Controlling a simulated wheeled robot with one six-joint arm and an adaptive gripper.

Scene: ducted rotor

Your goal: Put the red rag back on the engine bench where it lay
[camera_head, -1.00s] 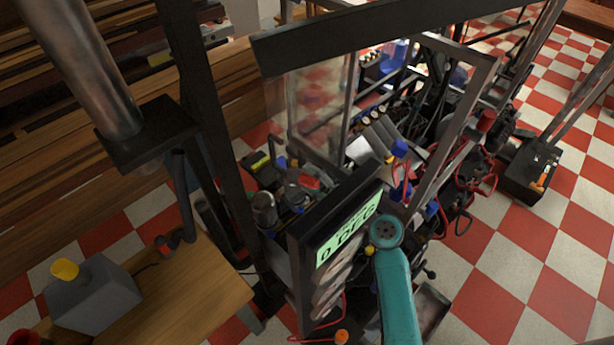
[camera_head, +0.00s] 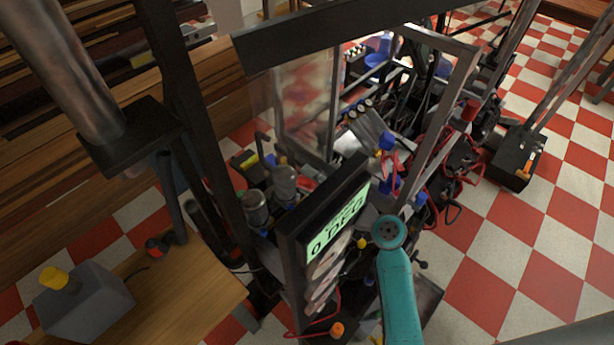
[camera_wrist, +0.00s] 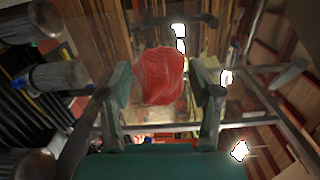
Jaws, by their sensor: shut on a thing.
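The red rag (camera_wrist: 160,72) is a bunched, rounded lump in the wrist view. It sits between the two teal fingers of my gripper (camera_wrist: 164,84), which is shut on it. The rag appears held in the air, with blurred frame bars and wood behind it. In the head view my teal arm reaches over the engine bench, but my gripper and the held rag cannot be made out. The engine bench, a dark framed rig, carries a green display (camera_head: 338,222) reading 0 DEG. The spot where the rag lay cannot be told.
A clear panel (camera_head: 302,105) in a metal frame and dark uprights rise around the bench. Red cables and blue-capped parts crowd it. A wooden table (camera_head: 190,285) with a grey box (camera_head: 85,305) stands at lower left. Checkered floor (camera_head: 490,270) is open at right.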

